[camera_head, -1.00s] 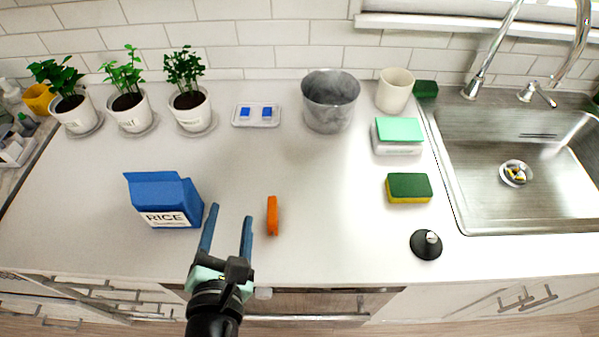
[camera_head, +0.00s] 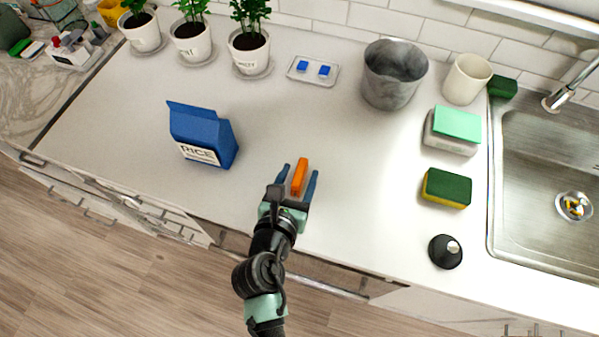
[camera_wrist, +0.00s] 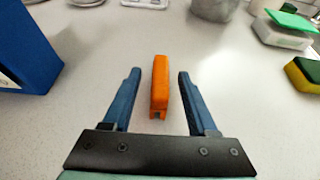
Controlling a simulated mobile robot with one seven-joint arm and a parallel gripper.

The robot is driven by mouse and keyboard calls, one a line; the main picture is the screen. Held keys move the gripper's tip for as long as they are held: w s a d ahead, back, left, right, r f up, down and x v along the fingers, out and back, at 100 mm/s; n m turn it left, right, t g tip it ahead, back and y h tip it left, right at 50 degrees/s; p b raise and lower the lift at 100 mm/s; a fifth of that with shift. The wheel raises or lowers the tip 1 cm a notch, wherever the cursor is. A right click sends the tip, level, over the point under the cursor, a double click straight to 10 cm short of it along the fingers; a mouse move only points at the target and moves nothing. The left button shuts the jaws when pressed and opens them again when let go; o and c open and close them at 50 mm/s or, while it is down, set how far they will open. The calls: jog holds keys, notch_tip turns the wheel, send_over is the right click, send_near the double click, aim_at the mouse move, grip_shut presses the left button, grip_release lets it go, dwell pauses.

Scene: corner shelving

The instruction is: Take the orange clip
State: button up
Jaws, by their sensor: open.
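The orange clip (camera_head: 299,177) lies on the white counter, with its long side pointing away from me. It also shows in the wrist view (camera_wrist: 159,86). My gripper (camera_head: 299,176) is open, with its two blue fingers on either side of the clip. Nothing is held.
A blue rice bag (camera_head: 201,134) stands to the left. A green and yellow sponge (camera_head: 446,188) and a black round stopper-like object (camera_head: 445,252) lie to the right. A grey metal pot (camera_head: 392,75) stands behind. The counter around the clip is clear.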

aim_at(303, 166)
jog(key=x, duration=0.4)
jog(key=shift+c, duration=0.3)
grip_shut()
